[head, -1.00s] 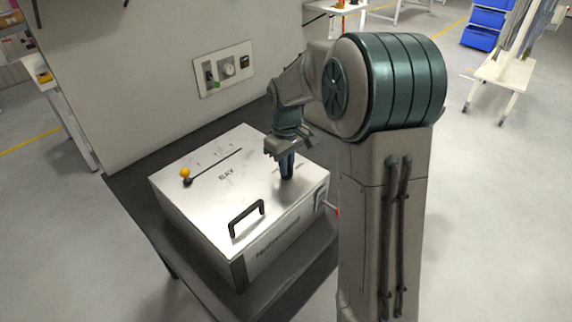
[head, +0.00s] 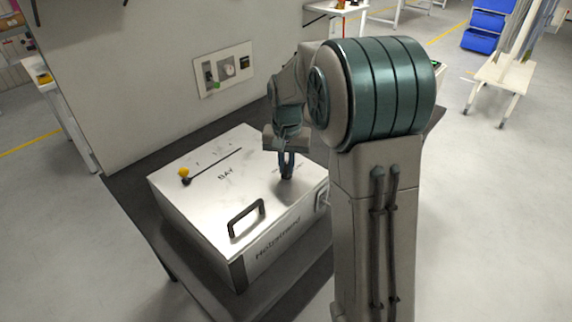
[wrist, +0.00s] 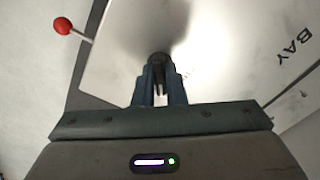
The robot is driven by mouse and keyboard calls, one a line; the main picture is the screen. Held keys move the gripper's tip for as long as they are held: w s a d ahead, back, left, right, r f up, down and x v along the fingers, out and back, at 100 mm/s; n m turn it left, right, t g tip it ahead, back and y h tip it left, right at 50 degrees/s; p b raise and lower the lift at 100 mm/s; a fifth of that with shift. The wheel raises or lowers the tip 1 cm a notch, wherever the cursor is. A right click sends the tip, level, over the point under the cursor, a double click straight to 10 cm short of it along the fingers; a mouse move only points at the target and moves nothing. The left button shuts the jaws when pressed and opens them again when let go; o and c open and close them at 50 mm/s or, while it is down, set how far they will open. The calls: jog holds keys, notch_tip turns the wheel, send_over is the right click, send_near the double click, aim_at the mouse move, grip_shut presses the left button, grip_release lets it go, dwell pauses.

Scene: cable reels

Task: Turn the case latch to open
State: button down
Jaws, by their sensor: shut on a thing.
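The case is a pale metal box (head: 205,200) with a black handle (head: 246,217) on its lid and "BAY" lettering. My gripper (head: 286,176) points down at the lid near the box's right back part. In the wrist view my gripper (wrist: 160,82) has its two fingers closed around a small dark latch (wrist: 158,58) on the lid. Only the latch's dark rounded end shows between the fingertips. The rest of it is hidden by the fingers, and its angle is hard to tell.
A yellow-knobbed lever (head: 184,174) stands at a slot on the lid's left. A red-knobbed lever (wrist: 62,26) sticks out from the box's side. A wall panel with controls (head: 224,69) is behind. The box stands on a dark bench (head: 150,215).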

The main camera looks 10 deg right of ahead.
aim_at(287, 166)
jog(key=m, duration=0.4)
jog(key=shift+m, duration=1.6)
jog(key=c, duration=1.5)
grip_release()
notch_tip(287, 166, up, 14)
jog(key=shift+f, duration=0.1)
jog(key=shift+s, duration=0.1)
